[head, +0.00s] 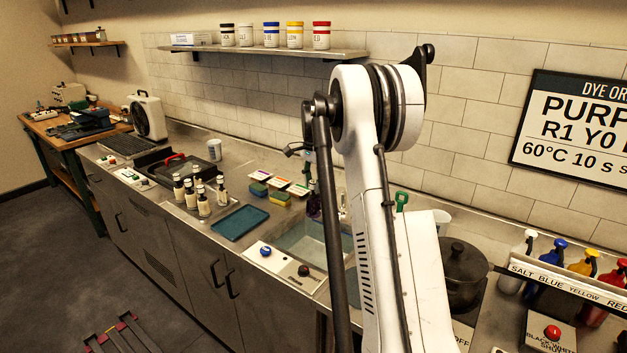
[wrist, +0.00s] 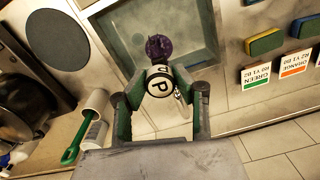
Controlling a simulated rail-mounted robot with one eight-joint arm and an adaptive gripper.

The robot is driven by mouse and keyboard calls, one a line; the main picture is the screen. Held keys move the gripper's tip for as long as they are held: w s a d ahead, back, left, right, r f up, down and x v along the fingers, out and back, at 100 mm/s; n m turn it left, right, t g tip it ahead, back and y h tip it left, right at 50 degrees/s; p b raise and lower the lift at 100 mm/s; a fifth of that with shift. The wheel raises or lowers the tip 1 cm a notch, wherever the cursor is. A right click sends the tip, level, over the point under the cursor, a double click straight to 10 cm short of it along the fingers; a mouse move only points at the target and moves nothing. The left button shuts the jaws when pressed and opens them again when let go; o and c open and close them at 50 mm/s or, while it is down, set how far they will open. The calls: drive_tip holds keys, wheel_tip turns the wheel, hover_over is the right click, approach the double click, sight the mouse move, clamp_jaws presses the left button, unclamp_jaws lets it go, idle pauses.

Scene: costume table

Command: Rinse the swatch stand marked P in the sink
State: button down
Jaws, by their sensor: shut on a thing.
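My gripper (wrist: 160,94) is shut on the swatch stand marked P (wrist: 159,82), which has a round white face with a black letter. A dark purple swatch (wrist: 159,47) is at its far end, pointing over the sink (wrist: 188,62). In the wrist view the swatch overlaps the basin's near part; I cannot tell whether it touches the water.
A blue-green tray (head: 240,222) and dark bottles (head: 203,203) stand to the left. A dark pot (head: 462,270) stands to the right.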

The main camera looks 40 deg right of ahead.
sight(314, 212)
drive_tip(key=shift+f+b, duration=2.45)
drive_tip(key=shift+f, duration=4.45)
wheel_tip(314, 212, down, 9)
drive_tip(key=b, duration=0.6)
drive_tip(key=shift+w+a, duration=0.25)
drive_tip(key=shift+w, duration=0.85)
drive_tip(key=shift+s, duration=0.1)
